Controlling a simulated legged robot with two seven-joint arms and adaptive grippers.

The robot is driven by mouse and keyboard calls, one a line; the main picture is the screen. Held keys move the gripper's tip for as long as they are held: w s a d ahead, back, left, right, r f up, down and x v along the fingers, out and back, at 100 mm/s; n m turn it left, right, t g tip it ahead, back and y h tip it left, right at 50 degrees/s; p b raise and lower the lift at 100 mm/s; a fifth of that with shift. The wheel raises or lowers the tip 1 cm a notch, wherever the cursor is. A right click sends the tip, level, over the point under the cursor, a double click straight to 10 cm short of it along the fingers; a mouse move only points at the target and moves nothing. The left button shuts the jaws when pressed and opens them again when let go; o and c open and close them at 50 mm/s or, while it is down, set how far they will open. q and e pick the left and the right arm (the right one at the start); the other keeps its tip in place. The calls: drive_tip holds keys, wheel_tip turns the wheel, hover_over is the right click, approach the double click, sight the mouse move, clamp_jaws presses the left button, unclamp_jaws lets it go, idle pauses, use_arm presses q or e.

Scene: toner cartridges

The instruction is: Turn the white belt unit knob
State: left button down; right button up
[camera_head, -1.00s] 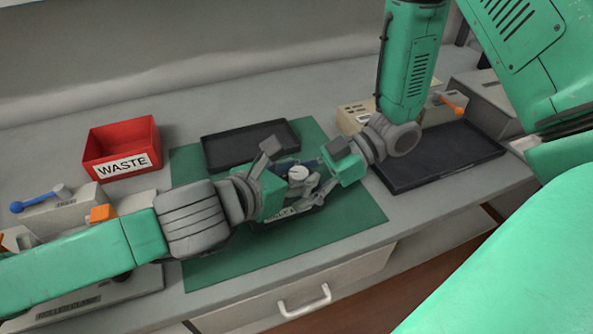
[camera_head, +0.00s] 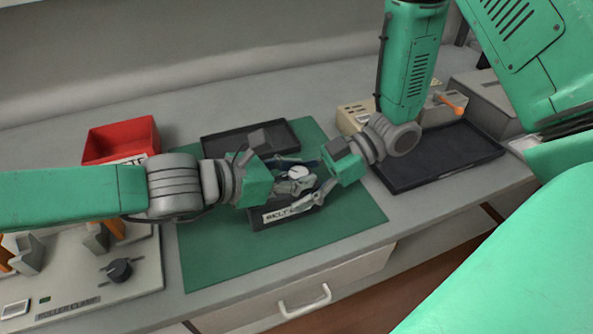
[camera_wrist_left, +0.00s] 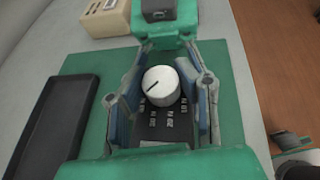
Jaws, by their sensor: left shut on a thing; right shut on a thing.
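The white knob (camera_wrist_left: 160,86) has a dark pointer line aimed at lower left in the wrist view. It sits on the black belt unit (camera_wrist_left: 165,128), which has white lettering. In the head view the knob (camera_head: 297,172) shows between both grippers, and the unit's label (camera_head: 279,215) faces the front. My left gripper (camera_head: 296,178) reaches in from the left, shut on the knob; its fingers flank it in the wrist view, contact partly hidden. My right gripper (camera_head: 318,184) comes from the right, shut on the belt unit; its grip is partly hidden.
The unit lies on a green mat (camera_head: 225,265). A black tray (camera_head: 221,143) is behind and another (camera_head: 450,160) at right. A red waste bin (camera_head: 120,138) stands back left, partly behind my left arm. A roller clamp fixture (camera_head: 85,290) is at front left.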

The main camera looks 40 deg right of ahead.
use_arm(q)
drive_tip(key=shift+w+m+g, duration=0.1)
drive_tip(key=shift+m+g, duration=0.9)
drive_tip(key=shift+g, duration=0.1)
drive_tip(key=shift+w+a, duration=0.25)
drive_tip(key=shift+w, duration=0.2)
use_arm(e)
drive_tip(key=shift+s+d+f, duration=0.1)
drive_tip(key=shift+d, duration=0.05)
idle(0.4)
use_arm(q)
drive_tip(key=c, duration=1.4)
unclamp_jaws()
drive_tip(key=shift+c, duration=0.2)
drive_tip(key=shift+s, duration=0.2)
drive_tip(key=shift+s+d+y, duration=0.1)
drive_tip(key=shift+d+y, duration=0.05)
drive_tip(key=shift+y, duration=0.15)
